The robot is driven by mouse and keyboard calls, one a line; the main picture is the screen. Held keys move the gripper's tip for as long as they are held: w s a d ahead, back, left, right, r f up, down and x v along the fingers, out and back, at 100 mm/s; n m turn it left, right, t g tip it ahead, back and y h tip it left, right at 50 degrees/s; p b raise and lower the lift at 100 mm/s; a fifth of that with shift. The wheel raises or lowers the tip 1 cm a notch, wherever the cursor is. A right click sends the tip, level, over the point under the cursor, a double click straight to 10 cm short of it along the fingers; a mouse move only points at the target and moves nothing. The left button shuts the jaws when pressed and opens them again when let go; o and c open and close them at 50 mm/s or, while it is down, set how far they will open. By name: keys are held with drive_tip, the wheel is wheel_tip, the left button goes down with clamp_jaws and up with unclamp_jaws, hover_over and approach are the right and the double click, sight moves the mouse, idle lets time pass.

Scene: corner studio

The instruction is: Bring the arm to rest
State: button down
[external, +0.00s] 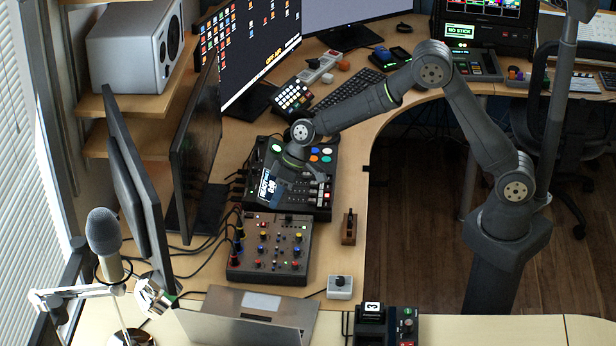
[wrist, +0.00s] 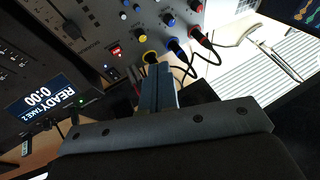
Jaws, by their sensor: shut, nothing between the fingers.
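My arm (external: 433,66) rises from its base at the right, bends at the top and reaches left over the corner desk. My gripper (external: 284,175) hangs over the black control panel (external: 322,193) with the small "READY" screen. In the wrist view my gripper (wrist: 158,72) shows as two grey fingers pressed together with nothing between them. Its fingertips appear in front of the knobs and cable plugs of the grey mixer (wrist: 90,25). I cannot tell whether the fingers touch anything.
The mixer (external: 270,250) sits just in front of the panel. Thin monitors (external: 196,140) stand close on the left. A microphone (external: 104,232) on a boom arm is at front left. Cables run behind the mixer.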

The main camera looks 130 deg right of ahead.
drive_tip(key=shift+s+a+r+g, duration=0.1)
drive_tip(key=shift+a+g, duration=0.1)
drive_tip(key=shift+g, duration=0.1)
drive_tip(key=c, duration=0.9)
unclamp_jaws()
drive_tip(key=o, duration=0.4)
drive_tip(key=shift+w+a+r+n, duration=0.25)
drive_tip(key=shift+a+n, duration=0.1)
drive_tip(key=shift+n, duration=0.15)
drive_tip(key=o, duration=0.5)
drive_tip(key=a+r+n+g, duration=0.2)
drive_tip(key=a+r+n, duration=0.2)
drive_tip(key=n, duration=0.3)
drive_tip(key=shift+w+a+n+h, duration=0.2)
drive_tip(key=shift+w+n+h, duration=0.1)
drive_tip(key=shift+w+n, duration=0.15)
wheel_tip(320, 180, up, 7)
drive_tip(key=a+n+g+h, duration=0.2)
drive_tip(key=a+n+h, duration=0.1)
drive_tip(key=n, duration=0.6)
drive_tip(key=x, duration=0.9)
drive_tip(key=shift+d+f, duration=0.2)
drive_tip(key=shift+d, duration=0.25)
drive_tip(key=shift+s+r, duration=0.1)
